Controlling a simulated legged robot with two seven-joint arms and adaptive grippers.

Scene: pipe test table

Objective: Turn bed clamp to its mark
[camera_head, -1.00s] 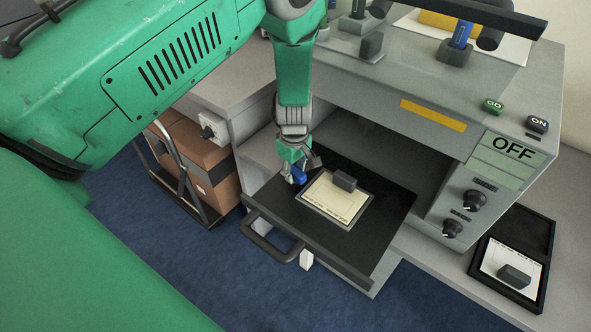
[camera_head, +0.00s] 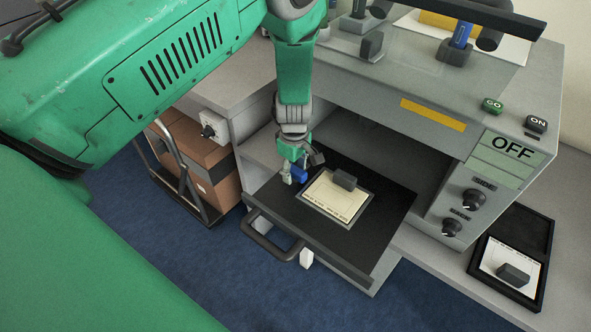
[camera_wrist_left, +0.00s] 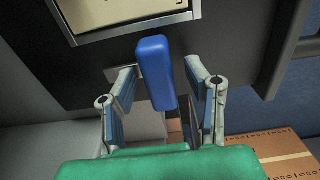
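The bed clamp appears to be the blue lever (camera_head: 299,173) at the left corner of the black pulled-out bed (camera_head: 374,217). In the left wrist view the blue lever (camera_wrist_left: 156,73) stands between the fingers of my left gripper (camera_wrist_left: 162,78). The fingers are open, with a gap on each side of the lever. In the head view my left gripper (camera_head: 299,168) reaches down over the lever and partly hides it. I cannot make out the clamp's mark. My right gripper is not in view.
A framed cream card (camera_head: 322,203) with a dark block (camera_head: 344,181) lies on the bed. A grey bar handle (camera_head: 270,240) sticks out in front. The grey machine housing (camera_head: 400,75) stands above and behind. A cart with brown boxes (camera_head: 205,160) is at left.

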